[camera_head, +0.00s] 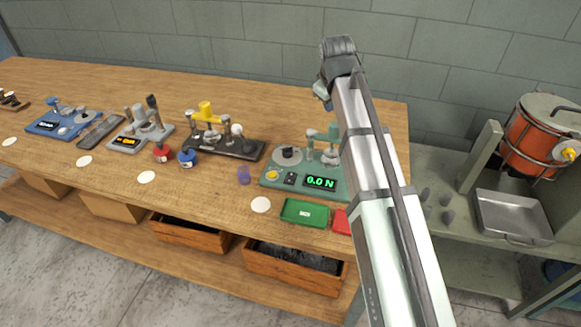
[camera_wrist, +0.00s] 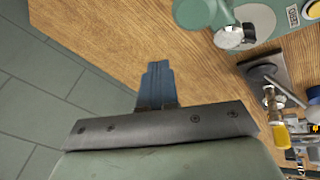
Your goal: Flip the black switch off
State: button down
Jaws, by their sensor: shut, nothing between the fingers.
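The green device (camera_head: 333,184) stands at the right end of the wooden bench, with a lit green display reading 0.0 N. A small black switch (camera_head: 290,178) sits on its front panel, between a yellow button (camera_head: 272,174) and the display; I cannot tell its position. My gripper (camera_head: 322,91) is raised above and behind the device, apart from it, at the upper middle of the head view. In the wrist view its fingers (camera_wrist: 155,84) are together and empty over bare wood. The green device (camera_wrist: 265,22) shows only partly there, at the top right, and the switch cannot be made out.
A green tray (camera_head: 305,212) and a red tray (camera_head: 341,221), partly behind my arm, lie before the device. A dark stand with a yellow part (camera_head: 206,111) is to its left, with several other devices beyond. A grey block wall (camera_head: 240,45) rises behind the bench.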

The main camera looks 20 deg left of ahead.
aim_at(291, 175)
jog(key=s+a+n, duration=0.1)
jog(key=s, duration=0.1)
jog(key=s+a+n, duration=0.1)
jog(key=s+a, duration=0.1)
jog(key=s+a+r+g, duration=0.1)
jog(key=s, duration=0.1)
jog(key=shift+a+n, duration=0.25)
jog(key=shift+n, duration=0.15)
jog(key=s+a+n+g, duration=0.2)
jog(key=s+a+n, duration=0.1)
jog(key=s, duration=0.7)
jog(key=shift+s+f+n+h, duration=0.2)
jog(key=shift+f+n+h, duration=0.2)
jog(key=shift+n, duration=0.1)
jog(key=f, duration=0.4)
jog(key=w+f, duration=0.1)
jog(key=f, duration=0.8)
jog(key=shift+w+f, duration=0.35)
jog(key=shift+w, duration=0.05)
jog(key=shift+f, duration=0.1)
jog(key=shift+f, duration=0.15)
jog(key=shift+s, duration=0.15)
